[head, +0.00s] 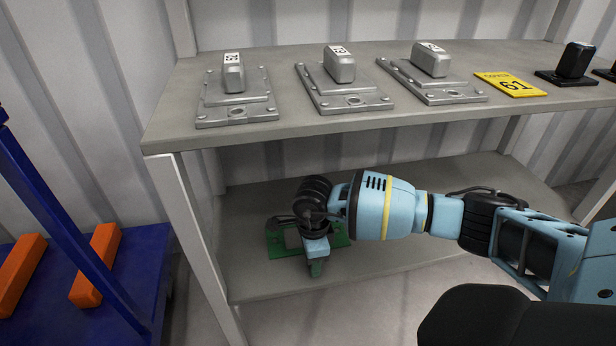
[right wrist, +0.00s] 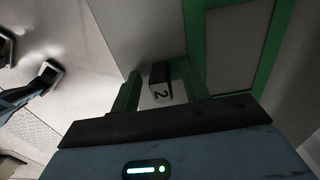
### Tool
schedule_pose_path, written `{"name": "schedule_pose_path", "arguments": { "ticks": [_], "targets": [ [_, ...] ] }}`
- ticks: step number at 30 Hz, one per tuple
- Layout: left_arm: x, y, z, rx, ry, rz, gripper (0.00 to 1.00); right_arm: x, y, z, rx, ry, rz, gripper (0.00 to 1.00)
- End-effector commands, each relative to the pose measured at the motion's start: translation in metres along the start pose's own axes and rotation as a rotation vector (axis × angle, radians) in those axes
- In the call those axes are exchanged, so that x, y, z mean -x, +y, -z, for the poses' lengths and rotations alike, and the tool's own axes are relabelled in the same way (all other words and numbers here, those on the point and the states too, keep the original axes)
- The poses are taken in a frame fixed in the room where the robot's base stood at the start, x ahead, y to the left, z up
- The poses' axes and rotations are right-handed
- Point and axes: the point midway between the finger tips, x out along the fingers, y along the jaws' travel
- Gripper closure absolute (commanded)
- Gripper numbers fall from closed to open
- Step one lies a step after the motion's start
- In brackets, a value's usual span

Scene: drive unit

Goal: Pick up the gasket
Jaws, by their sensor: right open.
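The gasket looks like a flat green rectangular frame (head: 277,245) on the lower shelf. My right arm and hand hide much of it. In the right wrist view its green border (right wrist: 268,62) surrounds a grey panel (right wrist: 228,45). A small dark block with a pale face marked "2" (right wrist: 160,92) shows between the fingers; I cannot tell if it is part of the gasket. My left gripper is not in view.
A white shelf post (head: 190,230) stands left. A blue rack (head: 130,265) with orange bars is further left. The lower shelf's right part is clear.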

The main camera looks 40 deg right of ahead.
Motion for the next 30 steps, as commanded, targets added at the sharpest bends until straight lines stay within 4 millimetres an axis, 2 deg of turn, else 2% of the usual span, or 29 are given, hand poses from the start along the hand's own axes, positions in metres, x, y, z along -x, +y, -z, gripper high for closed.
{"name": "schedule_pose_path", "arguments": {
  "ticks": [6, 7, 17, 26, 30],
  "targets": [
    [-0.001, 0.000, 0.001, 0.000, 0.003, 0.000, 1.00, -0.001, 0.000, 0.000, 0.000, -0.002, 0.002, 0.55],
    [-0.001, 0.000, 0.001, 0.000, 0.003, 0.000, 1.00, 0.000, 0.000, 0.000, 0.000, -0.002, 0.002, 0.57],
    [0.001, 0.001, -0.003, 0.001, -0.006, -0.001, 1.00, 0.000, 0.000, -0.001, 0.000, -0.002, 0.002, 1.00],
    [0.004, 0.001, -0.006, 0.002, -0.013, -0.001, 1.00, 0.002, -0.001, -0.001, 0.000, -0.002, 0.003, 1.00],
    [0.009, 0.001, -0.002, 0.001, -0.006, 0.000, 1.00, 0.014, -0.001, -0.001, 0.000, -0.003, 0.005, 1.00]
  ]
}}
